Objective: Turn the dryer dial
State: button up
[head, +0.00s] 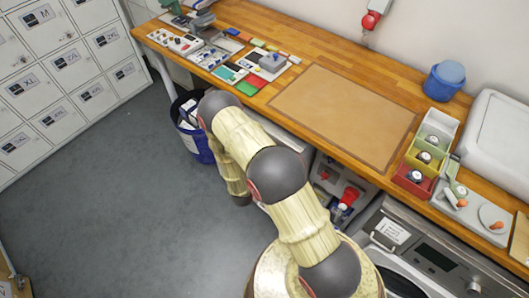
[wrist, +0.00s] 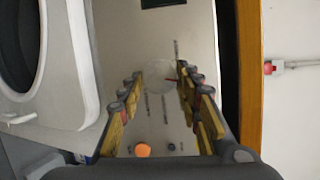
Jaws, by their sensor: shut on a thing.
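In the wrist view the dryer's front panel (wrist: 205,50) fills the middle, turned on its side. The dial (wrist: 158,78) is a pale round knob with a small red mark at its right edge. My gripper (wrist: 160,88) has its padded fingers on either side of the dial, closed onto it. The dryer's round door (wrist: 60,60) is at the left and looks shut. In the head view my arm hides the gripper and the dial it holds.
A wooden counter (head: 235,103) runs above the machines with a brown mat (head: 345,115), coloured bins (head: 412,178) and a blue tub (head: 444,80). A front-loading machine (head: 400,222) stands at lower right. A blue bucket (head: 197,145) is beside my arm. The grey floor (head: 110,220) at left is clear.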

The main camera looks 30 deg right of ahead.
jog(key=shift+w+r+n+g+y+p, duration=0.15)
jog(key=shift+n+g+y+p, duration=0.2)
jog(key=shift+n+p, duration=0.6)
jog(key=shift+n, duration=0.45)
jog(key=o, duration=1.2)
jog(key=shift+c, duration=0.2)
jog(key=v, duration=1.2)
